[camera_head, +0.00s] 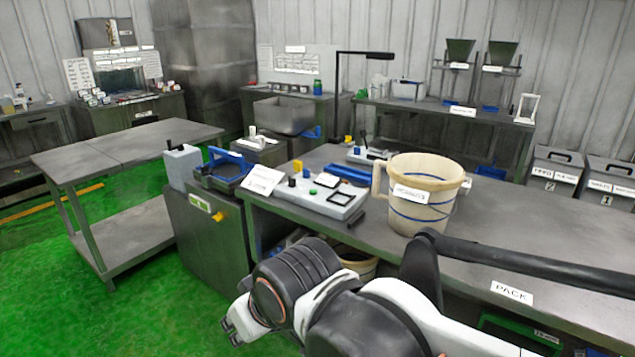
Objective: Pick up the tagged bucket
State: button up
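A cream bucket (424,215) with blue bands, a side handle and a white tag (410,194) stands upright on the grey workbench (465,262). The writing on the tag is too small to read. My gripper (236,326) is at the lower left end of my arm, low over the green floor side of the bench. It is left of and below the bucket, well apart from it. The fingers are small and partly turned away, so their opening does not show. My arm crosses in front of the bench and hides part of its front.
A control panel (328,196) with buttons sits left of the bucket. Another pale bucket (357,264) is partly visible under the bench. An empty steel table (130,143) stands left; green floor (120,310) is open.

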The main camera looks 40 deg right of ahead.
aim_at(423, 188)
jog(key=i+j+z, duration=0.1)
jog(key=i+z, duration=0.25)
jog(key=i, duration=0.15)
jog(key=i+j+z, duration=0.35)
jog(key=i, duration=0.15)
jog(key=i+j+z, duration=0.25)
jog(key=i+z, duration=0.15)
jog(key=i, duration=0.1)
